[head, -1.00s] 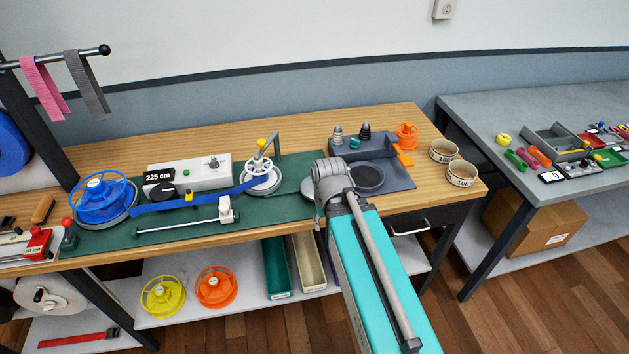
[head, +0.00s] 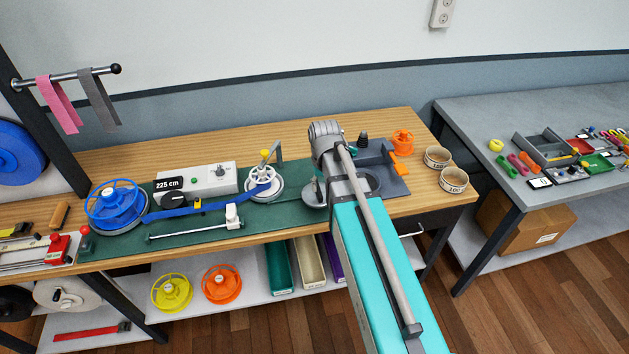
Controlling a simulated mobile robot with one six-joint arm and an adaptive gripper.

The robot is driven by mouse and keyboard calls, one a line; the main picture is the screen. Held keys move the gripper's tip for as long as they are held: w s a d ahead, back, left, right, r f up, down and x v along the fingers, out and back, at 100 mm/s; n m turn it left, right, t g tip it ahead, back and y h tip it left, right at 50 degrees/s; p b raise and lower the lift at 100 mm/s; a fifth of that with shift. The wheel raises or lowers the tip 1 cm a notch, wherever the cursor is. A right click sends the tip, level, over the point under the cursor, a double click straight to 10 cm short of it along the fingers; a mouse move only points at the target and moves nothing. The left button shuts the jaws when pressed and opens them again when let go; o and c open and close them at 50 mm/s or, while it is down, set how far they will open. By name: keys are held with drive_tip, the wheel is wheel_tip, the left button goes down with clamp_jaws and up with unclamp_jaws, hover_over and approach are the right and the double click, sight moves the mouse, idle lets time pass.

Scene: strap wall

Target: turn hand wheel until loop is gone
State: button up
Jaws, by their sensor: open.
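The white hand wheel (head: 261,179) with a yellow knob (head: 265,154) stands on the green mat, right of the grey control box. A blue strap (head: 218,203) runs from the blue spool (head: 113,207) on the left to the hand wheel. The strap lies slanted across the mat, past a small yellow piece (head: 197,204); I cannot tell clearly whether a slack loop stands in it. My arm reaches up from the lower right, and its end is right of the hand wheel, apart from it. My gripper's fingers are hidden behind my arm.
The control box (head: 209,179) has a "225 cm" display (head: 168,184). A white-headed rod (head: 190,230) lies along the mat's front. Another grey table (head: 490,118) stands beyond.

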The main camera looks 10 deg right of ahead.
sight(318, 192)
drive_tip(key=w+r+p, duration=0.4)
drive_tip(key=w+r, duration=0.1)
drive_tip(key=w, duration=0.1)
drive_tip(key=shift+r+p, duration=0.35)
drive_tip(key=shift+r, duration=0.05)
drive_tip(key=shift+f, duration=0.25)
drive_tip(key=shift+f+b, duration=6.65)
drive_tip(key=shift+b, duration=0.25)
drive_tip(key=shift+c, duration=0.2)
clamp_jaws()
drive_tip(key=shift+a, duration=0.3)
drive_tip(key=shift+d, duration=0.2)
